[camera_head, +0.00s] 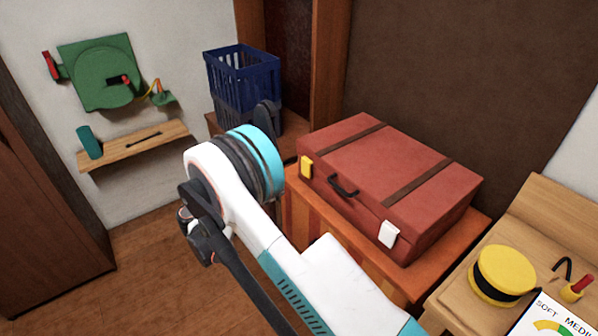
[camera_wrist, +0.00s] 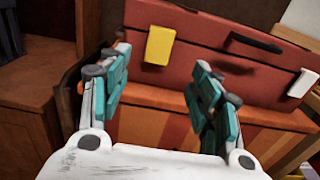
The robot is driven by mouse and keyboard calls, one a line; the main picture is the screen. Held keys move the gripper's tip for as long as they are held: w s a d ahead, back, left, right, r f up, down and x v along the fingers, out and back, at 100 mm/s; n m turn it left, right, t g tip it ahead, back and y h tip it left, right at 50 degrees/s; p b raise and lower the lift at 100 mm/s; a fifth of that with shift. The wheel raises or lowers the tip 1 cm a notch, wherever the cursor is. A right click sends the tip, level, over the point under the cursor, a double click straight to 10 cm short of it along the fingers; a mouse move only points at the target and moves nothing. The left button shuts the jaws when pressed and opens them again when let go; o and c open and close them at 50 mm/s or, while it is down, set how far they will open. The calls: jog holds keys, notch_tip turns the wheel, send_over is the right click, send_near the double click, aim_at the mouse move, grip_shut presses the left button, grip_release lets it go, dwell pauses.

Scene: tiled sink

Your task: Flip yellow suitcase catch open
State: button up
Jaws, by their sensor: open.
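The red suitcase (camera_head: 385,185) lies shut on an orange-brown wooden stand, with two dark straps over its lid. Its yellow catch (camera_head: 306,167) is on the front face, near the left end. A white catch (camera_head: 389,234) is near the right end, and a dark handle (camera_head: 343,187) sits between them. In the wrist view the yellow catch (camera_wrist: 159,45) shows beyond and between the fingers of my gripper (camera_wrist: 160,85), which is open and empty. The fingers appear apart from the catch. In the head view my arm hides most of the gripper.
A blue crate (camera_head: 243,80) stands behind my arm at the back left. A wall shelf (camera_head: 135,145) and a green wall-mounted item (camera_head: 95,75) are at the left. A yellow and black round object (camera_head: 503,275) sits on a wooden surface at the right.

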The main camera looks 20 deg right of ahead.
aim_at(305, 167)
jog(key=b+x, duration=0.2)
jog(key=x, duration=0.9)
jog(key=shift+d+b, duration=0.1)
jog(key=shift+b, duration=0.2)
